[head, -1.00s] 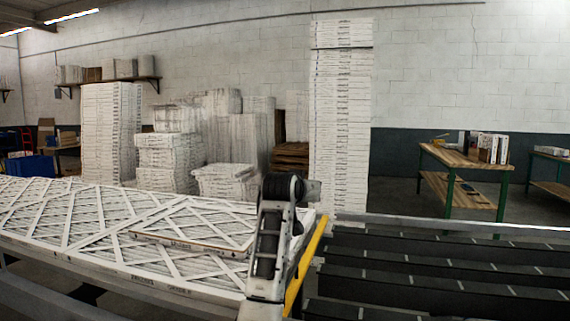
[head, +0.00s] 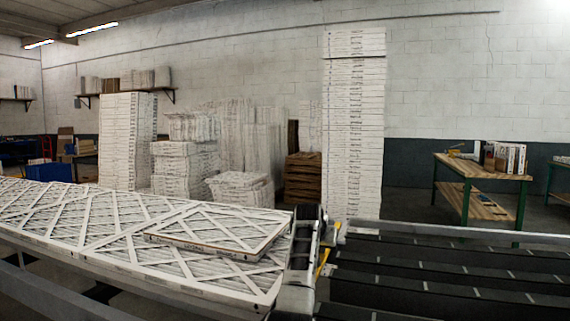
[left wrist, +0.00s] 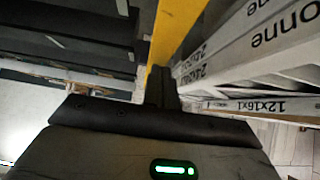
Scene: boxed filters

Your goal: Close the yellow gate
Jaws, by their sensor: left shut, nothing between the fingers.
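The yellow gate shows in the head view as a short yellow piece (head: 322,263) just right of my left arm, which hides most of it. In the left wrist view a yellow bar (left wrist: 173,32) runs from the top edge down to my left gripper (left wrist: 160,86). That gripper is shut and empty, with its fingertips right at the bar's lower end. I cannot tell whether they touch it. My right gripper is not in view.
White framed filters (head: 100,225) lie on the conveyor at left, with a smaller one (head: 218,230) on top. Boxed filter stacks (head: 353,130) and a wooden bench (head: 483,168) stand behind.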

